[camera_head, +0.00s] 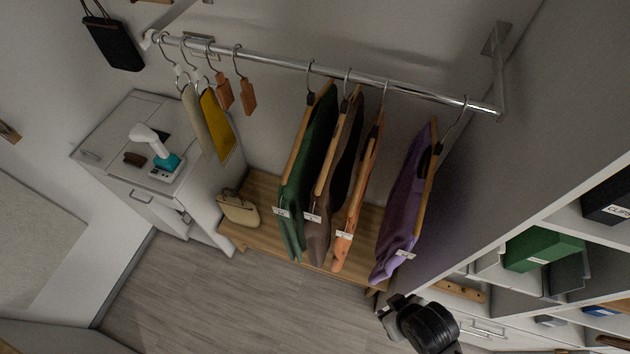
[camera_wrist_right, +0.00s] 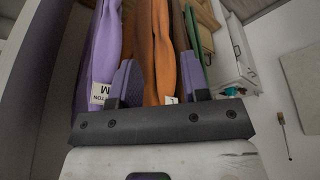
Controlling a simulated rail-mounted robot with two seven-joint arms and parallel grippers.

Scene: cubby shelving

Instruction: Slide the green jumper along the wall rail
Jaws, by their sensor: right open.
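The green jumper (camera_head: 309,165) hangs on a wooden hanger from the metal wall rail (camera_head: 280,63), left of the brown, orange and purple garments. In the right wrist view a strip of the green jumper (camera_wrist_right: 194,45) shows at the far end of the row, partly hidden by the other garments. My right gripper (camera_wrist_right: 156,78) is open below the hanging clothes, its fingers apart in front of the purple and orange ones. My right arm shows at the bottom of the head view, below the purple garment. My left gripper is not in view.
Brown (camera_head: 332,170), orange (camera_head: 358,195) and purple (camera_head: 405,205) garments hang to the right of the green jumper. Yellow and cream pieces (camera_head: 216,125) and tags hang left. A wooden bench (camera_head: 265,180) with a handbag (camera_head: 239,209) stands below. Cubby shelving (camera_head: 560,215) bounds the right.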

